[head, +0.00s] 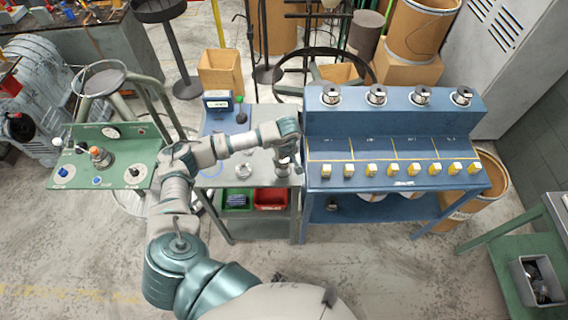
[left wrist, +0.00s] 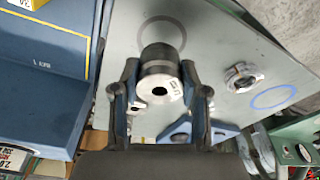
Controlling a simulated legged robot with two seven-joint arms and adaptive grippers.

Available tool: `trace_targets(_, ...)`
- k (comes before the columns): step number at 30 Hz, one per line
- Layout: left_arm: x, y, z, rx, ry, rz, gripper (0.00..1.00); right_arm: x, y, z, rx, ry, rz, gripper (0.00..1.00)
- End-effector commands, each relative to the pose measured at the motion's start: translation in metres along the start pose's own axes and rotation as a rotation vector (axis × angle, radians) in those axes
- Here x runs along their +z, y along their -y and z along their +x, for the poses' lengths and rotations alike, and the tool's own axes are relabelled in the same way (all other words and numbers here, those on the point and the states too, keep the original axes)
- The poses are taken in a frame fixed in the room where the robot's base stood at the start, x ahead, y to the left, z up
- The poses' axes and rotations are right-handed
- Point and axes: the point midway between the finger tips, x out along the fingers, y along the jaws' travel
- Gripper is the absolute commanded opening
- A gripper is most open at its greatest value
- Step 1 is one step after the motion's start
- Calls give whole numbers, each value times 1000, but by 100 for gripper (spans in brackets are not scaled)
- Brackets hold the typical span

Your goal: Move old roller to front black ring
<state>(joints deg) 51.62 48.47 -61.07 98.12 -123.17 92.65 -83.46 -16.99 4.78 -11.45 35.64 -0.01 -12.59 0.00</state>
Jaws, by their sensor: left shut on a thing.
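My left gripper (head: 288,168) is over the right end of the small grey table (head: 262,160), beside the blue bench. In the left wrist view, the left gripper (left wrist: 160,98) is shut on a metal roller (left wrist: 160,82) with a dark band and a pale end face. A thin black ring (left wrist: 177,20) is drawn on the grey tabletop just behind the roller, partly hidden by it. I cannot tell whether the roller touches the tabletop. A second metal roller-like part (left wrist: 243,77) sits on the table, next to a blue ring (left wrist: 273,97). My right gripper is not in view.
The blue bench (head: 395,140) stands close on the right, with several rollers on top and a row of yellow-and-white blocks. Green (head: 236,199) and red (head: 271,199) bins sit under the table. A green control panel (head: 105,155) stands on the left.

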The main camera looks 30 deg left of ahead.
Motion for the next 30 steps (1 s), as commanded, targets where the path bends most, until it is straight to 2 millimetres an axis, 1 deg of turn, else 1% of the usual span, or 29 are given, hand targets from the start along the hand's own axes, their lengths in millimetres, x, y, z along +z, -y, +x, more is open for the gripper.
trace_targets(2,1,-1,4,-1,0,-1,0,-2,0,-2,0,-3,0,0)
trace_targets(6,4,0,23,-2,1,-2,0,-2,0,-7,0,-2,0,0)
trace_targets(9,5,-1,33,0,1,-1,0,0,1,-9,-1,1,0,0)
trace_targets(14,6,-2,34,0,-1,0,0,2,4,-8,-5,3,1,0)
trace_targets(15,6,-1,35,-1,0,1,49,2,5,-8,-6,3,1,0)
trace_targets(17,6,-1,35,-1,-1,0,64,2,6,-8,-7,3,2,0)
trace_targets(18,6,-1,35,-1,0,0,69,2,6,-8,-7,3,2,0)
trace_targets(26,5,-1,35,0,0,0,69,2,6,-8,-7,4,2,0)
trace_targets(28,5,-1,32,0,0,0,69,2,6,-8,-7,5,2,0)
trace_targets(30,4,-1,26,1,-1,0,69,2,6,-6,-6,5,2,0)
